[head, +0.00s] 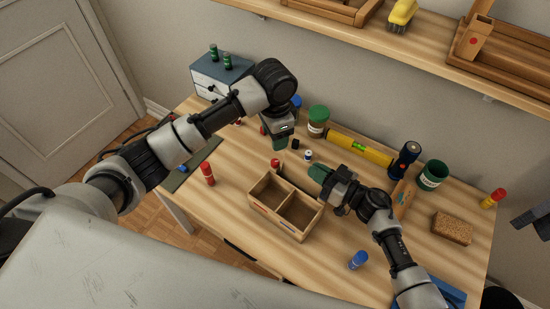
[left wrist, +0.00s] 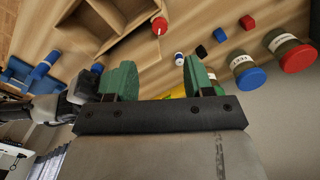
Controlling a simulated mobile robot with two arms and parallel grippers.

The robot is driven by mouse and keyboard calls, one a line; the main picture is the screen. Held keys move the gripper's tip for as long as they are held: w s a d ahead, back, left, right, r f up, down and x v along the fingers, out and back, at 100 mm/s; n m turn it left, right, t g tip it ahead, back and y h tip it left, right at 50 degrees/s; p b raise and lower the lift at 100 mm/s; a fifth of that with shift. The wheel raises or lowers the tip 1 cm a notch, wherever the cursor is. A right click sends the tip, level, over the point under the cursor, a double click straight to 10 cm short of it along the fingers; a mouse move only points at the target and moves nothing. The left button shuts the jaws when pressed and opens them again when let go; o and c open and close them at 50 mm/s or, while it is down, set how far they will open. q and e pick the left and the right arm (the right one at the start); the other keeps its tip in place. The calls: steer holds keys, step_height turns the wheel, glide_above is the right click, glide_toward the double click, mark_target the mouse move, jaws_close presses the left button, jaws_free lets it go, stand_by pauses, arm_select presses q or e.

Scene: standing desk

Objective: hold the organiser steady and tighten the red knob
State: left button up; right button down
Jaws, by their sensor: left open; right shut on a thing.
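The organiser (head: 262,210) is a wooden box with two open compartments on the desk; part of it shows at the top of the left wrist view (left wrist: 118,14). The red knob (head: 275,162) is at its back left corner and also shows in the left wrist view (left wrist: 159,25). My left gripper (head: 279,143) is open and empty, behind and above the knob; its green fingers (left wrist: 158,74) are apart, with the knob beyond them. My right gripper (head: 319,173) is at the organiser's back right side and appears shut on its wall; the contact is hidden.
Behind are a green-lidded jar (head: 318,118), a yellow level (head: 357,148) and a flashlight (head: 405,158). A cork block (head: 452,228) lies right. A shelf (head: 430,60) overhangs the back.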

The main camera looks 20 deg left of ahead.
mark_target(275, 162)
arm_select(q)
step_height(275, 162, down, 11)
steer(key=shift+r, duration=0.1)
steer(key=shift+c, duration=0.5)
steer(key=c, duration=0.8)
steer(key=shift+c, duration=0.2)
steer(key=shift+m, duration=2.9)
steer(key=o, duration=0.9)
steer(key=shift+o, duration=0.2)
